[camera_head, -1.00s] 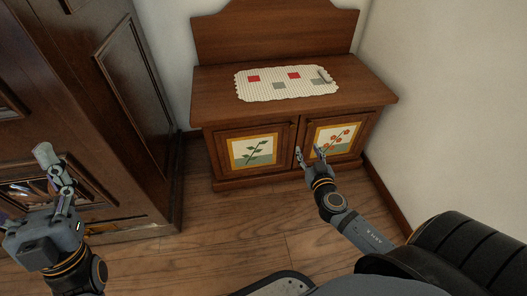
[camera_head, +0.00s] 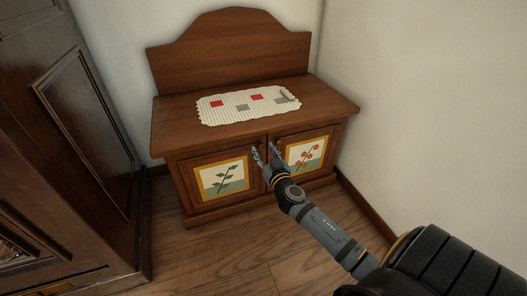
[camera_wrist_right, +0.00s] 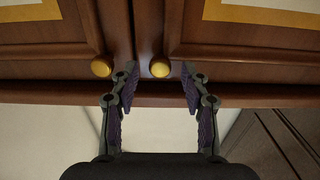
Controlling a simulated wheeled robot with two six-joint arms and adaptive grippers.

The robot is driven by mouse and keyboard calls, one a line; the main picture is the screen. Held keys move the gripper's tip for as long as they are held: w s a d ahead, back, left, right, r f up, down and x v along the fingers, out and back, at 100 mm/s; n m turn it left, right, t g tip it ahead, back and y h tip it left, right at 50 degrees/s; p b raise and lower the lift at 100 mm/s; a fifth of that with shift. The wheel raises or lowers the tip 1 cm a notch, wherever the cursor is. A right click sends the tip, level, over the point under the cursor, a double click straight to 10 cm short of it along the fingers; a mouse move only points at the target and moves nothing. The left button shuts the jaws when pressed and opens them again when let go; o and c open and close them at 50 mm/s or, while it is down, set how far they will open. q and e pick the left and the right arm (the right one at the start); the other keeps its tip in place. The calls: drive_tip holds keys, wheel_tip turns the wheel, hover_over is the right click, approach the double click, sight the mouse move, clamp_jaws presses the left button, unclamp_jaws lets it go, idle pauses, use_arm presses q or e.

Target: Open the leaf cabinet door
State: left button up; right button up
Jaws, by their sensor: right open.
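The leaf cabinet door (camera_head: 198,192) is the left door of the low wooden cabinet, with a green leafy sprig painted in a yellow frame. It is shut. The right door (camera_head: 325,136) bears red flowers and is also shut. My right gripper (camera_head: 267,152) is at the seam between the doors, near their top. In the wrist view, which looks upside down, the leaf door's round yellow knob (camera_wrist_right: 160,67) lies between the open fingertips of this gripper (camera_wrist_right: 160,75). I cannot tell whether they touch it. The other knob (camera_wrist_right: 101,67) is outside the fingers. My left gripper is out of view.
A woven cloth (camera_head: 225,112) with red and grey squares lies on the cabinet top. A dark wooden armoire (camera_head: 85,125) stands at the left. A white wall (camera_head: 430,110) is close on the right. The wooden floor (camera_head: 215,262) in front is clear.

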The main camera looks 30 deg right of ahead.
drive_tip(key=shift+w+d, duration=0.1)
drive_tip(key=shift+w, duration=0.2)
clamp_jaws()
